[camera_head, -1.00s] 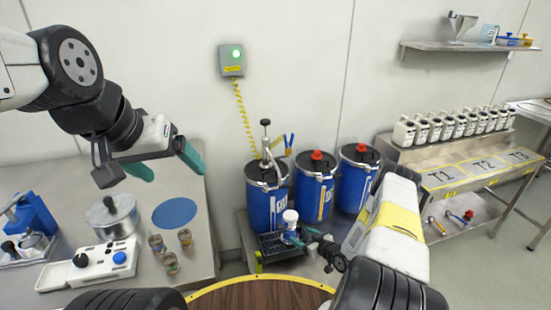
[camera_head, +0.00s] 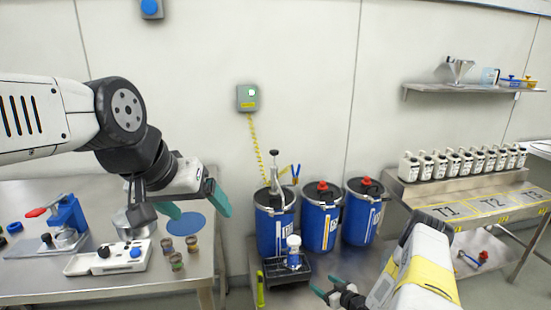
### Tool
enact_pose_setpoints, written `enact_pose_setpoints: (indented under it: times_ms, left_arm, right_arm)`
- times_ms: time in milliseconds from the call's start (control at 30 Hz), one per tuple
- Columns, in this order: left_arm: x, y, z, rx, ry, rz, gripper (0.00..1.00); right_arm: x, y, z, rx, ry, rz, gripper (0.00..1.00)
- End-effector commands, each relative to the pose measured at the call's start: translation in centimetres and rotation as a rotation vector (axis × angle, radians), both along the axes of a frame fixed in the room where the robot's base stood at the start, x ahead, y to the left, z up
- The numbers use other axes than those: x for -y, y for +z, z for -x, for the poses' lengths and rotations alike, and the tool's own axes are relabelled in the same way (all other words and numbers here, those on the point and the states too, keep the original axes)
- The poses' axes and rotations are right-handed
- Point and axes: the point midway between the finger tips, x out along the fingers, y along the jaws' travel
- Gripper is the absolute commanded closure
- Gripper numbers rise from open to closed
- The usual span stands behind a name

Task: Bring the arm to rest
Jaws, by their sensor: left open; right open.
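My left gripper (camera_head: 196,207) is open and empty, its teal fingers apart above the steel bench on the left. My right gripper (camera_head: 334,291) is at the bottom, right of centre. Its teal fingers are open, with nothing seen between them. It is apart from a white-capped blue and white bottle (camera_head: 293,252), which stands upright on a black tray (camera_head: 271,279) to its upper left. Part of the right gripper is hidden by my own arm.
Three blue drums (camera_head: 321,217) stand behind the tray, one with a hand pump (camera_head: 275,170). The left bench (camera_head: 110,285) holds a blue press (camera_head: 68,218), a white device (camera_head: 108,257), a pot and small jars (camera_head: 177,261). A rack of white bottles (camera_head: 459,162) stands at right.

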Motion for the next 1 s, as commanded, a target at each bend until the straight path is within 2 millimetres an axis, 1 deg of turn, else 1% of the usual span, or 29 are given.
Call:
enact_pose_setpoints:
  times_ms: [67, 367, 533, 667, 767, 867, 967, 1000]
  left_arm:
    - [0.0, 0.0, 0.0, 0.0, 0.0, 0.0, 0.16]
    - [0.0, 0.0, 0.0, 0.0, 0.0, 0.0, 0.16]
    - [0.0, 0.0, 0.0, 0.0, 0.0, 0.0, 0.16]
    - [0.0, 0.0, 0.0, 0.0, 0.0, 0.0, 0.16]
    - [0.0, 0.0, 0.0, 0.0, 0.0, 0.0, 0.16]
    - [0.0, 0.0, 0.0, 0.0, 0.0, 0.0, 0.16]
    - [0.0, 0.0, 0.0, 0.0, 0.0, 0.0, 0.16]
    - [0.0, 0.0, 0.0, 0.0, 0.0, 0.0, 0.16]
  right_arm:
    - [0.0, 0.0, 0.0, 0.0, 0.0, 0.0, 0.28]
    - [1.3, 2.5, -2.0, -0.025, -0.004, 0.049, 0.28]
    - [2.3, 4.6, -3.4, -0.048, -0.013, 0.089, 0.28]
    - [3.3, 7.3, -4.9, -0.071, -0.023, 0.131, 0.28]
    - [4.1, 9.8, -6.0, -0.093, -0.036, 0.168, 0.28]
    - [5.0, 13.4, -7.2, -0.117, -0.057, 0.211, 0.28]
    - [5.9, 18.4, -8.3, -0.151, -0.089, 0.259, 0.28]
    - [6.2, 20.6, -8.5, -0.168, -0.105, 0.278, 0.28]
